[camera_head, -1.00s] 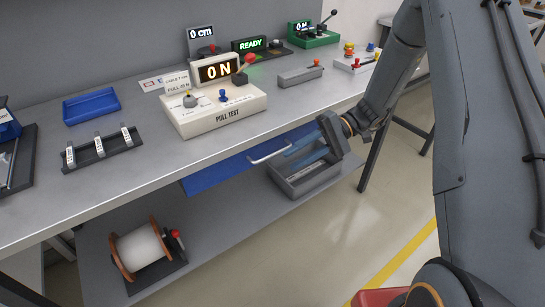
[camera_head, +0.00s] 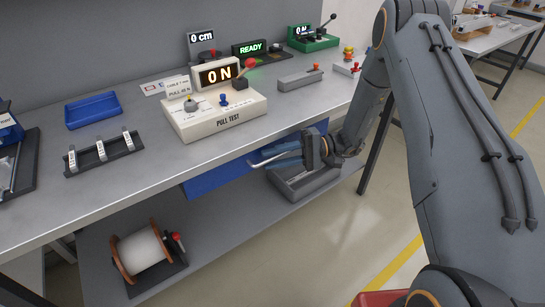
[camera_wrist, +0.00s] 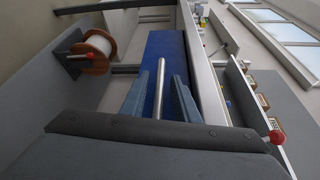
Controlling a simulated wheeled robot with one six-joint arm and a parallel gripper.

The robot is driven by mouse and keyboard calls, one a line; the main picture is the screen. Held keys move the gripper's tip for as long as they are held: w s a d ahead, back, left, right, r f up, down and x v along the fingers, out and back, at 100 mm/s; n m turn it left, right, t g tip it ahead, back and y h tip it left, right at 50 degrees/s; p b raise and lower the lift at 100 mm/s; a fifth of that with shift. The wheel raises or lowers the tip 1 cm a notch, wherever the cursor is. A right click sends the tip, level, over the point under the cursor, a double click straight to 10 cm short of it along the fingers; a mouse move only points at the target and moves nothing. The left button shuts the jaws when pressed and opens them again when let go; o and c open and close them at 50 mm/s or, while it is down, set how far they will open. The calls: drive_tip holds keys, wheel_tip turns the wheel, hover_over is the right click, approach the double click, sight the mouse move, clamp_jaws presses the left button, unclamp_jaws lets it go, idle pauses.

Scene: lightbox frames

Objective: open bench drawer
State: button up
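The blue drawer front (camera_head: 215,179) sits under the bench top below the pull-test box and looks shut. Its pale bar handle (camera_head: 262,162) stands out from the front. My gripper (camera_head: 280,155) is at the handle, with its blue fingers pointing left along the drawer front. In the wrist view the metal handle (camera_wrist: 161,88) lies between the two spread fingers of my gripper (camera_wrist: 158,95), with gaps visible on both sides. The blue drawer front (camera_wrist: 165,48) fills the space beyond. My gripper hides part of the handle and the drawer's right part in the head view.
The bench top (camera_head: 150,165) overhangs the drawer. A grey bin (camera_head: 305,185) stands on the lower shelf (camera_head: 215,225) just below my gripper. A cable spool (camera_head: 140,250) is at the shelf's left. The pull-test box (camera_head: 215,118) stands above.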

drive_tip(key=shift+a, duration=0.25)
clamp_jaws()
drive_tip(key=shift+s+d, duration=0.1)
drive_tip(key=shift+s, duration=0.05)
